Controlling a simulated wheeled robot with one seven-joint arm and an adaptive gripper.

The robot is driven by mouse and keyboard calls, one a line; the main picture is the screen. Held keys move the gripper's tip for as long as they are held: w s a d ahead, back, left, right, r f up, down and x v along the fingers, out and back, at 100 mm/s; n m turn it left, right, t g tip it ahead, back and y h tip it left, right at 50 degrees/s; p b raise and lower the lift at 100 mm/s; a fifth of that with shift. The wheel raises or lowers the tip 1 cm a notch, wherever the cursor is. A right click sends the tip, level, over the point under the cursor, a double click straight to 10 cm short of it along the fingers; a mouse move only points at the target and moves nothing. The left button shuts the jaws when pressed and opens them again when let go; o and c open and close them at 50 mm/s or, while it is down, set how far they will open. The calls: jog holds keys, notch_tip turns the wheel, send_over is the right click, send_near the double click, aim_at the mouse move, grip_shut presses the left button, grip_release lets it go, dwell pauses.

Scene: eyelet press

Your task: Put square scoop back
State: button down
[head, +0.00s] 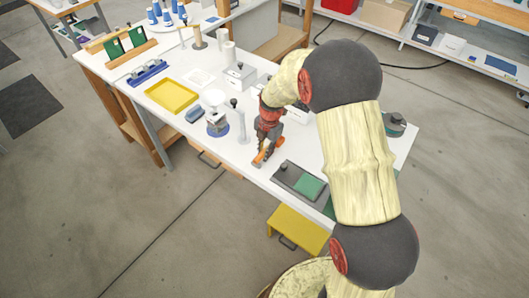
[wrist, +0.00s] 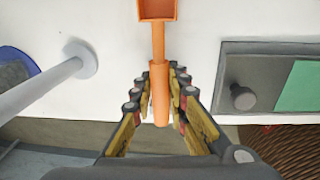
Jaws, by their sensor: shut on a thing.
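The square scoop is orange, with a square pan (wrist: 158,9) at the top edge of the wrist view and a thicker handle pointing back toward me. My gripper (wrist: 160,85) is shut on the handle, with a finger on each side of it. In the head view my gripper (head: 262,152) is low over the front part of the white table (head: 185,110), and a bit of the orange scoop (head: 258,160) shows at its fingertips. I cannot tell whether the scoop touches the table.
A grey plate with a knob and green pad (wrist: 297,85) lies close on the right. A pale post with a round foot (wrist: 85,60) stands on the left.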

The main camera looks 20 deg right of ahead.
jog(key=shift+f, duration=0.1)
jog(key=c, duration=1.8)
grip_release()
jog(key=shift+o, duration=0.3)
